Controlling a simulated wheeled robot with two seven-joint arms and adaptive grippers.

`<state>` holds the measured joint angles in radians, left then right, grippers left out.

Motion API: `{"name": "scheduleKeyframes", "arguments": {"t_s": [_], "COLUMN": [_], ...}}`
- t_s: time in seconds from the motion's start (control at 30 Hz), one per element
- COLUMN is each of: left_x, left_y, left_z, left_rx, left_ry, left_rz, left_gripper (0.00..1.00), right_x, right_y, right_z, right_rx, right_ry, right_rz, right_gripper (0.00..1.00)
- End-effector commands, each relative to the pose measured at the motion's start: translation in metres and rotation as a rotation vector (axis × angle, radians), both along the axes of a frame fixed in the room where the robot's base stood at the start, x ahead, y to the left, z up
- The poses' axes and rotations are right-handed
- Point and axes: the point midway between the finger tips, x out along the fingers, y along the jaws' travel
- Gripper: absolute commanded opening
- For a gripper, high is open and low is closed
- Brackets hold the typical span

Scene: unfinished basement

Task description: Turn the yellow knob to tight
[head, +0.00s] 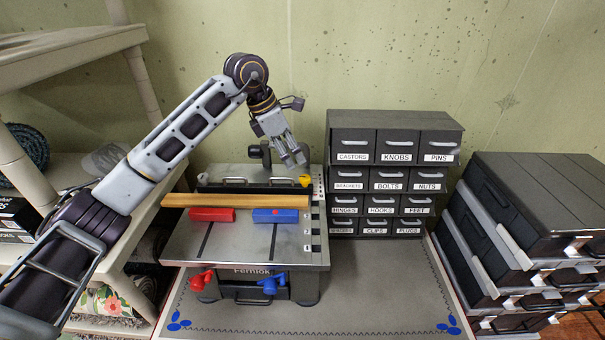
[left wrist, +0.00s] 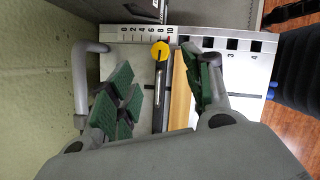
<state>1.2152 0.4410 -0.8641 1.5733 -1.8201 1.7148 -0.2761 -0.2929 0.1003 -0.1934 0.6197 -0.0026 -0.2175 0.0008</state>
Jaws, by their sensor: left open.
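The yellow knob (head: 305,180) sits at the back right corner of the grey table-top machine (head: 262,246), by the right end of a wooden strip (head: 236,201). My left gripper (head: 295,160) is just above and slightly left of the knob, pointing down, open and empty. In the left wrist view the yellow knob (left wrist: 160,51) lies beyond the green-padded fingers of my left gripper (left wrist: 163,92), between their lines and apart from them. It has a small dark mark on top. A printed number scale (left wrist: 147,34) runs beside it. No "tight" label is readable. My right gripper is not in view.
A red block (head: 212,214) and a blue block (head: 276,215) lie before the strip. Red (head: 202,280) and blue (head: 272,284) handles are on the machine's front. A labelled drawer cabinet (head: 393,145) stands close on the right. The grey mat (head: 385,290) is clear at front right.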

Motion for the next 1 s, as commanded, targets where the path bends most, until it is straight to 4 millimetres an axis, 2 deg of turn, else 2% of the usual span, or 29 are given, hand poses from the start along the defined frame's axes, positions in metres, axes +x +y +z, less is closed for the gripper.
{"name": "scheduleKeyframes", "arguments": {"t_s": [0.2, 0.6, 1.0], "left_x": [0.003, 0.009, 0.011], "left_y": [-0.011, -0.028, -0.033], "left_z": [-0.027, -0.071, -0.082], "left_rx": [-0.001, 0.0, -0.001], "left_ry": [0.002, 0.001, -0.001], "left_rz": [-0.003, -0.002, -0.001], "left_gripper": [0.51, 0.51, 0.51], "right_x": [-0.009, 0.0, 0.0], "right_y": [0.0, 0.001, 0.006], "right_z": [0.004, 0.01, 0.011], "right_rx": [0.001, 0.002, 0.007], "right_ry": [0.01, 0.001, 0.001], "right_rz": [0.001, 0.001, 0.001], "right_gripper": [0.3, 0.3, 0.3]}}
